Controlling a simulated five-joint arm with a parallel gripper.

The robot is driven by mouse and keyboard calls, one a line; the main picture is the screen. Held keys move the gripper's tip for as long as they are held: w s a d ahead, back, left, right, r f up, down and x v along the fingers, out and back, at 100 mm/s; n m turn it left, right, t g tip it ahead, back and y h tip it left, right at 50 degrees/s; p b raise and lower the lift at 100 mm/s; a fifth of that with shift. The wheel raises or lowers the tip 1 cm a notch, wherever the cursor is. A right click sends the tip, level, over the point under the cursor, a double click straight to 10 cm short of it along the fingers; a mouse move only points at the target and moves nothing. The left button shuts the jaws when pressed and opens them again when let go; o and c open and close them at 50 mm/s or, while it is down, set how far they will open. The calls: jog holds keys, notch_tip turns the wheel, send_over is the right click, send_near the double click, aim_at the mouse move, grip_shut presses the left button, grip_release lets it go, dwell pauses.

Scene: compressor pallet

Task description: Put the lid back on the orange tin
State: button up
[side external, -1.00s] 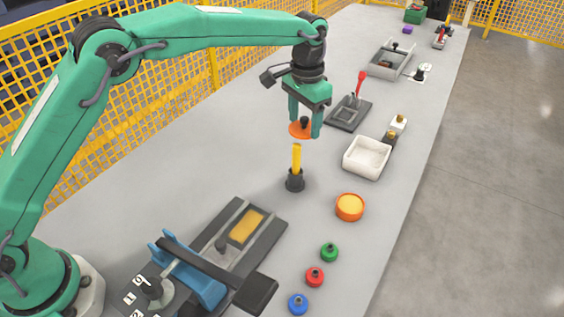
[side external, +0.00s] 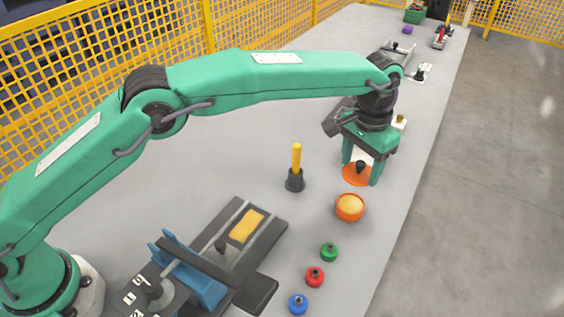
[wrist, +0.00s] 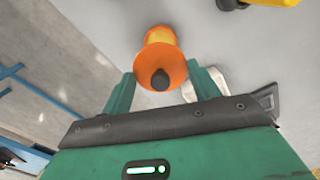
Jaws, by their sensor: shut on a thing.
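The orange tin (side external: 350,208) stands open on the table, with a yellowish inside. In the wrist view the tin (wrist: 160,37) shows just beyond the lid, partly covered by it. The orange lid (side external: 354,178) with its black knob is held in my gripper (side external: 361,173), above and behind the tin in the side view. In the wrist view the lid (wrist: 158,57) lies between the fingertips. The lid and tin are apart in the side view.
A yellow stick in a black holder (side external: 295,182) stands left of the tin. Green (side external: 329,252), red (side external: 315,277) and blue (side external: 298,303) knobbed pieces stand in front. A dark fixture with a blue clamp (side external: 197,277) is at front left. The white bin is mostly hidden behind my gripper.

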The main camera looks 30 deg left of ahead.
aim_at(359, 168)
jog(key=shift+f, duration=1.3)
jog(key=shift+f, duration=0.2)
jog(key=shift+f, duration=3)
jog(key=shift+f, duration=0.15)
jog(key=o, duration=1.3)
jog(key=shift+o, duration=0.2)
jog(key=shift+r, duration=0.2)
jog(key=shift+r, duration=3.3)
